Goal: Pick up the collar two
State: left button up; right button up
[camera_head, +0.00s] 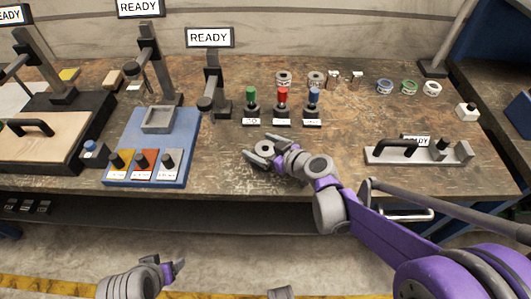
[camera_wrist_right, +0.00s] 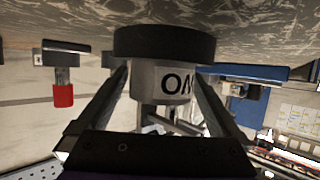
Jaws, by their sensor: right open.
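A grey collar (camera_head: 264,147) stands on the wooden table between the fingers of my right gripper (camera_head: 257,147). The right gripper (camera_wrist_right: 165,92) is open, one finger on each side of the collar. My left gripper (camera_head: 175,272) is low at the front, below the table edge, and its jaw state is unclear.
Several other rings stand at the back, among them a grey one (camera_head: 284,78) and a green one (camera_head: 409,87). Red (camera_head: 282,97), green and blue knobbed posts stand behind the right gripper.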

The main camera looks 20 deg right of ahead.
jog(key=shift+w+a+f, duration=0.2)
jog(key=shift+w+a, duration=0.05)
jog(key=shift+w, duration=0.2)
grip_shut()
